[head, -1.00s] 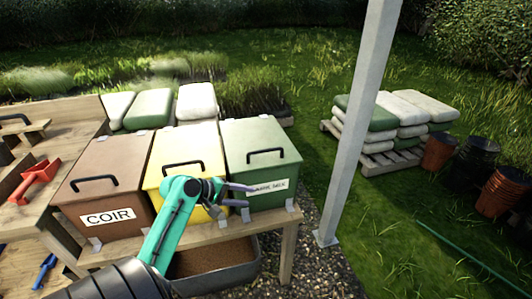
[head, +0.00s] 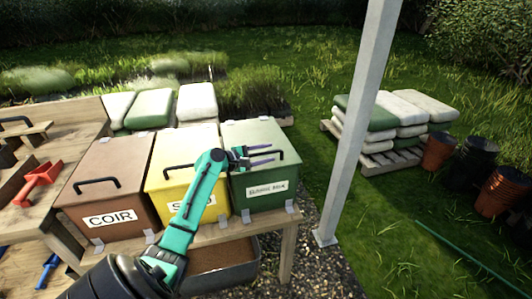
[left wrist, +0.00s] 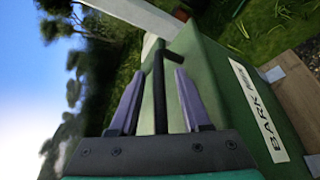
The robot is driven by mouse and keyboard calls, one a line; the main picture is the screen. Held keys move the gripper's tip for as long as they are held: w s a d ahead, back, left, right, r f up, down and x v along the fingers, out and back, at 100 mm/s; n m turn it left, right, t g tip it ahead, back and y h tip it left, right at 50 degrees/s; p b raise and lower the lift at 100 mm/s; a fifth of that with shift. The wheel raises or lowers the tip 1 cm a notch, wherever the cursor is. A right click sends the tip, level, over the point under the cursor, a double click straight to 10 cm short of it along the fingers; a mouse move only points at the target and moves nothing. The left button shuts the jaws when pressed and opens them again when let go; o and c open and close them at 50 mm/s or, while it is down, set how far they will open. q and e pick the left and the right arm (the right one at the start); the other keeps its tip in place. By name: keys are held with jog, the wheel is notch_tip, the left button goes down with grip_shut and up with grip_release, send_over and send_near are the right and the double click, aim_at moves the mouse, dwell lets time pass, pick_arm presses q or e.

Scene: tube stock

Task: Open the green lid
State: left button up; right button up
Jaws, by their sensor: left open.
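The green lid (head: 248,131) is shut on the green box (head: 262,200), the rightmost of three on the bench. Its black handle (head: 281,154) is partly hidden by my left gripper (head: 272,154). My left gripper is open over the lid's front, pointing right. In the left wrist view the handle (left wrist: 159,80) runs between the two fingers of the left gripper (left wrist: 156,75), with a gap on each side. The box's label (left wrist: 258,108) reads BARK there. My right gripper is not in view.
The yellow box (head: 190,150) and the brown COIR box (head: 112,165) stand to the left, both shut. A grey post (head: 355,130) rises close on the right. A red scoop (head: 40,180) lies on the left bench. The space above the boxes is clear.

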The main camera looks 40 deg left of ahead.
pick_arm(q)
grip_shut()
dwell(1.4)
